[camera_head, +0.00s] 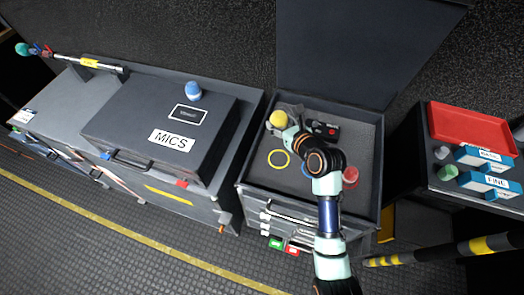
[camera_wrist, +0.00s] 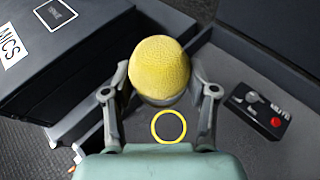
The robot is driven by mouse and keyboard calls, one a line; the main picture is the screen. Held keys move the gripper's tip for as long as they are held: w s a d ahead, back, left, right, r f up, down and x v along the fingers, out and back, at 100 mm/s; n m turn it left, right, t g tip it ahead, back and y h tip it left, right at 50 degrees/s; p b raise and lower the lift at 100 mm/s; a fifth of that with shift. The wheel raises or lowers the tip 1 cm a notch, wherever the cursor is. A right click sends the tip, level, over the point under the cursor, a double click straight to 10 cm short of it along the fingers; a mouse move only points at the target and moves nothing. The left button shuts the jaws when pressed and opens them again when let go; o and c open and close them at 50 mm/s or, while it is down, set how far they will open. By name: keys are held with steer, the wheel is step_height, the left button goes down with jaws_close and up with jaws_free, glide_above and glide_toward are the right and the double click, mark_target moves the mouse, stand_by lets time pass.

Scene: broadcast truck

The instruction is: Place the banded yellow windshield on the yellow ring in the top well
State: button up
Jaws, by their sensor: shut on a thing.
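The yellow windshield (camera_head: 278,118) is a rounded foam ball with a paler band at its lower end. In the wrist view the windshield (camera_wrist: 159,68) sits between the two fingers of my gripper (camera_wrist: 160,95), which is shut on it. My gripper (camera_head: 281,123) is over the upper left part of the top well (camera_head: 362,130). The yellow ring (camera_head: 279,158) lies on the well floor, below the windshield in the head view. In the wrist view the yellow ring (camera_wrist: 168,126) is bare, and the windshield appears beyond it, apart from it.
A black box with a red button (camera_wrist: 262,108) lies in the well; my arm partly covers it in the head view. A red cylinder (camera_head: 350,178) and a partly hidden blue ring (camera_head: 306,170) are also there. The MICS case (camera_head: 160,125) stands left, with a blue windshield (camera_head: 194,91).

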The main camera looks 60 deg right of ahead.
steer(key=f, duration=0.1)
steer(key=s+f+b, duration=0.1)
steer(key=f, duration=0.1)
steer(key=shift+s+d+f, duration=0.15)
steer(key=shift+s+d, duration=0.1)
steer(key=shift+s, duration=0.1)
steer(key=b, duration=0.6)
glide_above(280, 161)
step_height(280, 161, down, 12)
steer(key=shift+f, duration=0.1)
steer(key=shift+f+b, duration=1.45)
steer(key=shift+f, duration=1.1)
steer(key=shift+r, duration=0.1)
steer(key=o, duration=0.8)
steer(key=shift+c, duration=0.2)
